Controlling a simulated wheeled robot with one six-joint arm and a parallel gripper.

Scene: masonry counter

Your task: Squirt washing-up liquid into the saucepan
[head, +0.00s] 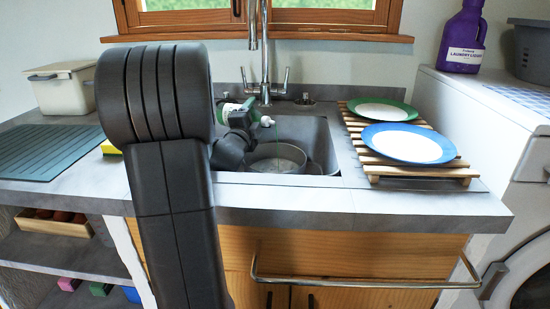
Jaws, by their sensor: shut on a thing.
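The saucepan (287,153) sits in the sink, its grey rim partly hidden on the left by my arm. My gripper (240,121) is above the left side of the sink, shut on the washing-up liquid bottle (228,110). The bottle is white and green and lies tipped over, with its pale nozzle (266,121) pointing right over the saucepan. A thin green line runs down from near the nozzle towards the saucepan. Where it lands is too small to tell. My arm and gripper hide part of the bottle.
The tap (264,60) rises behind the sink. A slatted wooden rack (425,171) with two plates stands right of the sink. A teal drying mat (45,150), a lidded bin (65,88) and a yellow sponge (110,147) are on the left counter.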

